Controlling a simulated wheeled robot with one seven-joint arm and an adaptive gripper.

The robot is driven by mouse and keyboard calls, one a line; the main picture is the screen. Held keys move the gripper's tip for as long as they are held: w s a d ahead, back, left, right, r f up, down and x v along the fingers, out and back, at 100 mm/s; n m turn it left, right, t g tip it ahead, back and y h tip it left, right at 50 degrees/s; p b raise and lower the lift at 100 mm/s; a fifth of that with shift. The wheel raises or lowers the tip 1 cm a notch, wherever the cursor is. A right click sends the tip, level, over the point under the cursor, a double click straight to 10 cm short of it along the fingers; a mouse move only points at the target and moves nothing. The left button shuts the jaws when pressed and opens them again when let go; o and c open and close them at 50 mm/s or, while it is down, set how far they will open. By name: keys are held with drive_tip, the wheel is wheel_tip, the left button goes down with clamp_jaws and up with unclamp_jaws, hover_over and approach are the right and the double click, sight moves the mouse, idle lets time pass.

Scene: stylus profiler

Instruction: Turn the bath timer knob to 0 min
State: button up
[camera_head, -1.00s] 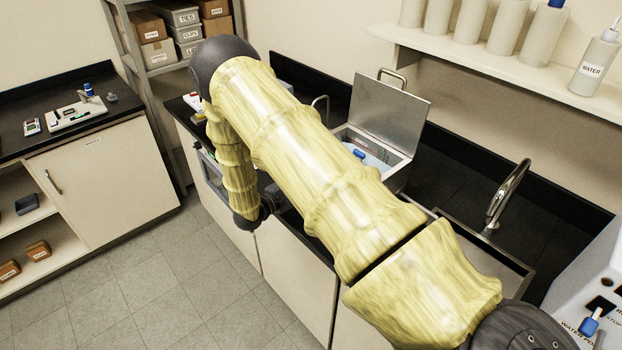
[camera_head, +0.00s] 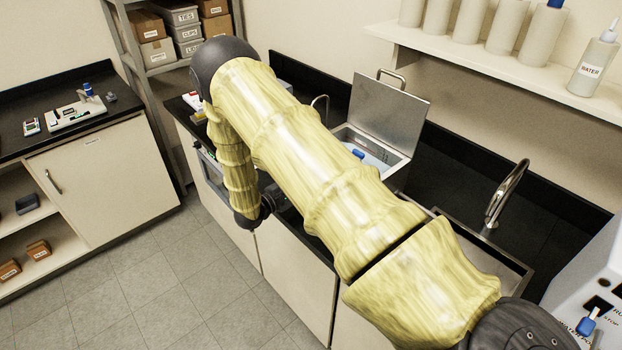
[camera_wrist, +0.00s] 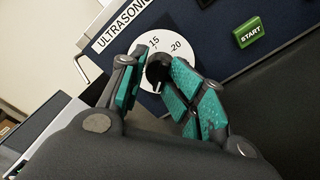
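The bath timer knob (camera_wrist: 158,70) is a small dark knob on a white dial (camera_wrist: 168,46) in the wrist view. The dial sits on a dark blue panel (camera_wrist: 205,22) labelled ULTRASONIC. My gripper (camera_wrist: 155,64) has its teal-padded fingers on either side of the knob. The left finger looks apart from it; the right one is close, and I cannot tell whether it touches. In the head view my arm hides the knob and panel.
A green START button (camera_wrist: 249,32) is right of the dial. In the head view, an open steel lid (camera_head: 388,115) stands over a basin behind my arm. A faucet (camera_head: 505,195) is at the right, and a bottle shelf (camera_head: 480,62) is above.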

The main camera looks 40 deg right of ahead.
drive_tip(key=shift+s+a, duration=0.2)
drive_tip(key=shift+a, duration=1.85)
drive_tip(key=shift+s+a, duration=0.15)
drive_tip(key=shift+a, duration=1.85)
